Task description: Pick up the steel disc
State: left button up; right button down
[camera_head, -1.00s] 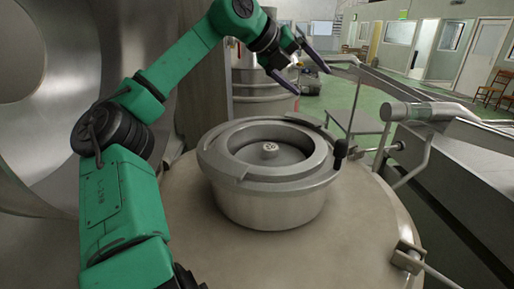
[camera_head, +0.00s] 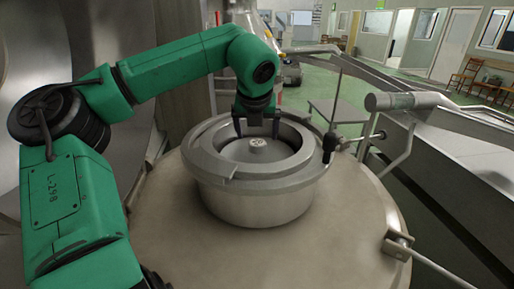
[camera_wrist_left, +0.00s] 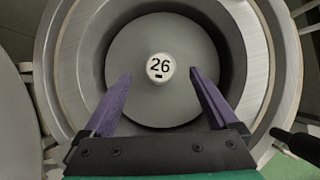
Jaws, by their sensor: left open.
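The steel disc (camera_head: 238,151) lies flat inside a round steel ring housing (camera_head: 257,205). A small pale knob (camera_head: 258,142) stands at its centre, marked "26" in the left wrist view (camera_wrist_left: 160,67), where the disc (camera_wrist_left: 160,104) also shows. My left gripper (camera_head: 257,132) is open and empty, pointing down at the disc from the far side. In the left wrist view its purple fingers (camera_wrist_left: 160,77) lie on either side of the knob in the picture; they look apart from it, though the height gap is hard to judge. My right gripper is out of view.
The housing stands on a broad domed tank lid (camera_head: 290,250). A dark-knobbed handle (camera_head: 330,143) sticks up at the housing's right rim. A metal pipe (camera_head: 410,100) and a long trough (camera_head: 470,170) lie to the right. Chairs (camera_head: 480,75) stand far back.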

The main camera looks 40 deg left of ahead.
aim_at(257, 142)
pick_arm(q)
jog(key=p+x, duration=0.1)
jog(key=x, duration=0.2)
jog(key=shift+w+a+f+p, duration=0.1)
jog(key=shift+f+p, duration=0.25)
grip_shut()
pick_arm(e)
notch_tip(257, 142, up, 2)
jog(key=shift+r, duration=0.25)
